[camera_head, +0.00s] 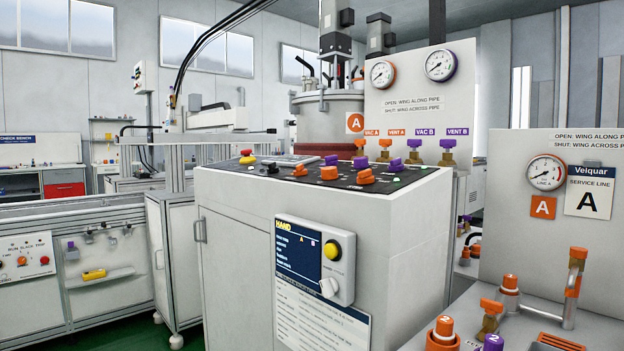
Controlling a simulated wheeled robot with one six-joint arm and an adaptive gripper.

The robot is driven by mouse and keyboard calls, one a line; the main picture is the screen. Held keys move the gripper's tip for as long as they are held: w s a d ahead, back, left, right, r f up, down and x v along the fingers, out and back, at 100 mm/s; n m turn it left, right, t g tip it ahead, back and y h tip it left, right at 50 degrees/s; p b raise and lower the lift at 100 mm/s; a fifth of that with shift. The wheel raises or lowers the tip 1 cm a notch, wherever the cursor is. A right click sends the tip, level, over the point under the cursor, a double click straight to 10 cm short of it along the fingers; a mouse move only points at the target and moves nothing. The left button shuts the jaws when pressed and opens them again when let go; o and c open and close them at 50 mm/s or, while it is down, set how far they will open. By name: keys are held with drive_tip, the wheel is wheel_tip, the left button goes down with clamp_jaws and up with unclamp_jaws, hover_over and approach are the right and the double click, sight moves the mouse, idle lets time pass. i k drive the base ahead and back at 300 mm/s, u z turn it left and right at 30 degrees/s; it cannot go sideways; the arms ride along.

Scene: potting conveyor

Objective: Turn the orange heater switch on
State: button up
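The control cabinet (430,215) stands in the middle, with a dark sloped panel (275,166) on its top. My gripper is not in view.
A red-and-yellow stop button (247,157) is at the panel's left end. A hand unit (315,258) with a screen hangs on the cabinet front. Orange and purple valves line the gauge board (410,110) behind. More orange valves (490,310) and pipes stand at the lower right.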

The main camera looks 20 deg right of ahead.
sight(299, 170)
drive_tip(key=k, duration=0.4)
drive_tip(key=u, duration=1.45)
drive_tip(key=i, duration=0.75)
drive_tip(key=z, duration=0.8)
drive_tip(key=i, duration=0.65)
drive_tip(key=z, duration=0.65)
